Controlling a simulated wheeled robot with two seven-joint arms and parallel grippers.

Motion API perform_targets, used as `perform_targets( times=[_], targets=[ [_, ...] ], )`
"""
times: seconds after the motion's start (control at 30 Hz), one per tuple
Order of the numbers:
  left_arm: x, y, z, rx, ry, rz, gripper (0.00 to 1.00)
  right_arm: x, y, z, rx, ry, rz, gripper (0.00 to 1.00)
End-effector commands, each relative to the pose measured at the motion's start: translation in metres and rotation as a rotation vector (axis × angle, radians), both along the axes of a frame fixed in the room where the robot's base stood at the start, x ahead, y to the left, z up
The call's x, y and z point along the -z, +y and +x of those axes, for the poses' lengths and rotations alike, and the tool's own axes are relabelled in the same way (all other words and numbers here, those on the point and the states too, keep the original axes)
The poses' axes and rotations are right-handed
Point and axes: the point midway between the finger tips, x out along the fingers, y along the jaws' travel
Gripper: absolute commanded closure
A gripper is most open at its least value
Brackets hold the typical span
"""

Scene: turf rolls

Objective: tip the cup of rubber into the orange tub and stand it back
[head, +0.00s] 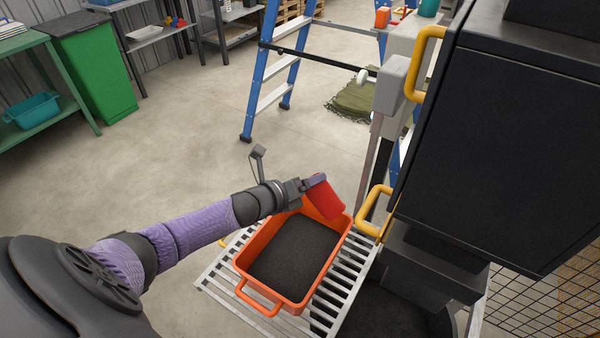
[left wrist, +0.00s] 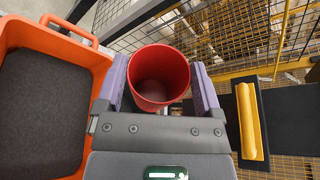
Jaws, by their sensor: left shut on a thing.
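The red cup (head: 326,199) is held in my left gripper (head: 314,182) and leans in the head view, overlapping the far end of the orange tub. In the left wrist view the cup (left wrist: 158,77) sits between the two fingers (left wrist: 158,88), its mouth toward the camera. Its inside looks empty, with a dull brownish bottom. The orange tub (head: 246,259) holds a wide layer of dark rubber granules (head: 296,258). The tub also shows at the left of the wrist view (left wrist: 88,75). I cannot tell the cup's height above the rim. My right gripper is out of view.
The tub stands on a slatted metal rack (head: 217,283). A large black machine cabinet (head: 500,150) with yellow handles (head: 375,208) stands close on the right. A blue stepladder (head: 265,90) stands behind. Open concrete floor lies to the left.

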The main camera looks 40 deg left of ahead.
Motion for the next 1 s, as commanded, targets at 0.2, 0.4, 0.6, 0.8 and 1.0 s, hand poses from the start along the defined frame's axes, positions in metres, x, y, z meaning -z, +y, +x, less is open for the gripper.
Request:
perform_targets(
  times=[0.2, 0.4, 0.6, 0.8, 1.0],
  targets=[
    [-0.026, -0.03, 0.001, 0.001, 0.016, 0.323, 0.79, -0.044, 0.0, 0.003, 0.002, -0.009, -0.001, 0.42],
    [-0.033, -0.053, 0.003, 0.0, 0.033, 0.617, 0.79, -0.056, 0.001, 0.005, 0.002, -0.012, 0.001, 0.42],
    [-0.037, -0.062, 0.003, 0.0, 0.042, 0.755, 0.79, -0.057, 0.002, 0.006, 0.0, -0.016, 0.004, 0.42],
    [-0.036, -0.063, 0.003, 0.0, 0.043, 0.767, 0.79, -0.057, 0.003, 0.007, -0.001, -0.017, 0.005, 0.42],
    [-0.037, -0.063, 0.003, 0.0, 0.043, 0.765, 0.79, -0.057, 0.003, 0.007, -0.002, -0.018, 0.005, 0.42]
  ],
)
